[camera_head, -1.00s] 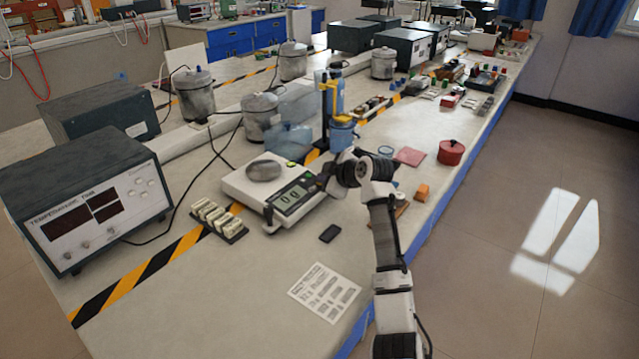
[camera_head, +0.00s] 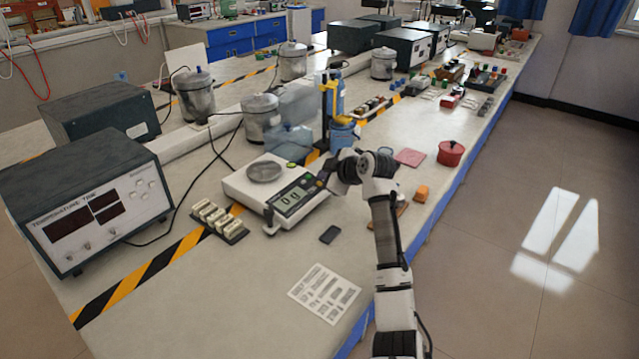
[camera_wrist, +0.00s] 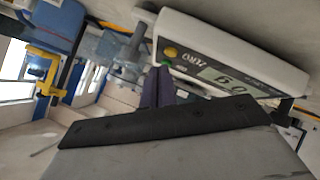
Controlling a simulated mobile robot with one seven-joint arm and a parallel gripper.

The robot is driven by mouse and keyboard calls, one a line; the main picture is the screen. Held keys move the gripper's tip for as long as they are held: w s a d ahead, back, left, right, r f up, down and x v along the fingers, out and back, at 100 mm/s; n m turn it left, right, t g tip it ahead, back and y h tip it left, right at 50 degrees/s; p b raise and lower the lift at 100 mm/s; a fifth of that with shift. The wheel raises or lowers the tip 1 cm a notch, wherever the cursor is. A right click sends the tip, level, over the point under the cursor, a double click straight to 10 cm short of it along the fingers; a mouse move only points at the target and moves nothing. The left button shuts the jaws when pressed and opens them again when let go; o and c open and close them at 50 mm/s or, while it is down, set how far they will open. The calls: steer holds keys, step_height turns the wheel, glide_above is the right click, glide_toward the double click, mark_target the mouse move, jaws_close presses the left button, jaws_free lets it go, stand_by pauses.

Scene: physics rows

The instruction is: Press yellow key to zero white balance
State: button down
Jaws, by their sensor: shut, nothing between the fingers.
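The white balance (camera_head: 240,184) sits on the bench, with a round grey pan on top and a lit display (camera_head: 292,198) on its sloped front. In the wrist view the balance (camera_wrist: 215,40) shows a yellow key (camera_wrist: 170,53) beside the word ZERO and the display. A small green spot (camera_wrist: 165,64) lies just below the key. My gripper (camera_head: 322,181) is shut and empty at the right end of the display panel. In the wrist view its dark fingers (camera_wrist: 163,72) point at the panel close to the yellow key. I cannot tell whether they touch it.
A blue container with a yellow clamp stand (camera_head: 342,125) stands close behind my gripper. A row of pale blocks (camera_head: 217,220) lies left of the balance. A black pad (camera_head: 330,234), a printed sheet (camera_head: 324,292) and an orange block (camera_head: 421,193) lie nearer. The front bench is mostly clear.

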steer(key=r, duration=0.1)
steer(key=r+p, duration=0.1)
steer(key=r, duration=0.1)
steer(key=r+p, duration=0.1)
steer(key=r, duration=0.1)
steer(key=shift+s+d, duration=0.3)
steer(key=shift+d, duration=0.1)
steer(key=shift+f, duration=0.15)
